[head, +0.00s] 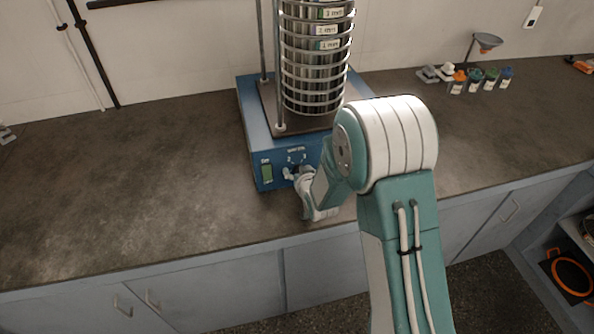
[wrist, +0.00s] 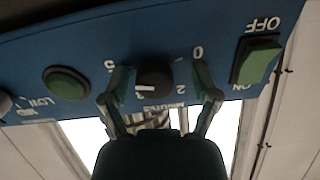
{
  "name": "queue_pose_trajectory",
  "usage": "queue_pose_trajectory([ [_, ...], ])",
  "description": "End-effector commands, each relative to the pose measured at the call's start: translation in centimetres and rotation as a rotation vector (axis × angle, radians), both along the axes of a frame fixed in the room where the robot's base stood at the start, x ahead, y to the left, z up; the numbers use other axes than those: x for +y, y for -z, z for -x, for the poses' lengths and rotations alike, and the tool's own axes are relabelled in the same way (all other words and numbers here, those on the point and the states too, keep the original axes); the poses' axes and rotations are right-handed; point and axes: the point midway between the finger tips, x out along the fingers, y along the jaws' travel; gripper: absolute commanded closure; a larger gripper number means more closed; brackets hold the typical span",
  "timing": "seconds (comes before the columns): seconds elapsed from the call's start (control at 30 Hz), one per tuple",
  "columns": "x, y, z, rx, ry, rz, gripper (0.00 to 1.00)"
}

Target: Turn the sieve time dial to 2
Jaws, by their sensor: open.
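The time dial (wrist: 153,78) is a small black knob with a white mark on the blue front panel of the sieve shaker (head: 250,130). The wrist view shows the panel upside down, with the numbers 0, 2 and 5 readable around the dial. The white mark faces left in that picture, away from the 2; its exact setting is hard to tell. My gripper (wrist: 162,84) is open, with one finger on each side of the dial and visible gaps to it.
A green power switch (wrist: 258,62) marked ON and OFF is close beside one finger; a round green button (wrist: 66,83) is on the other side. A sieve stack (head: 316,60) stands on the shaker. Small bottles (head: 474,82) stand at right. The counter's left (head: 110,180) is clear.

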Motion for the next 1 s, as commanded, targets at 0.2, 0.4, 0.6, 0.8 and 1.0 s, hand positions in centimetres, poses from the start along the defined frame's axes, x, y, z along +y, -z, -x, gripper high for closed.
queue_pose_trajectory([
  [0.2, 0.13, 0.07, -0.06, 0.0, 0.001, 0.003, 0.21],
  [0.4, 0.27, 0.11, -0.08, 0.001, 0.001, 0.004, 1.0],
  [0.6, 0.32, 0.15, -0.11, 0.001, -0.001, 0.004, 1.0],
  [0.8, 0.35, 0.17, -0.11, -0.005, -0.01, 0.028, 1.0],
  [1.0, 0.3, 0.16, -0.11, -0.028, -0.04, 0.109, 1.0],
])
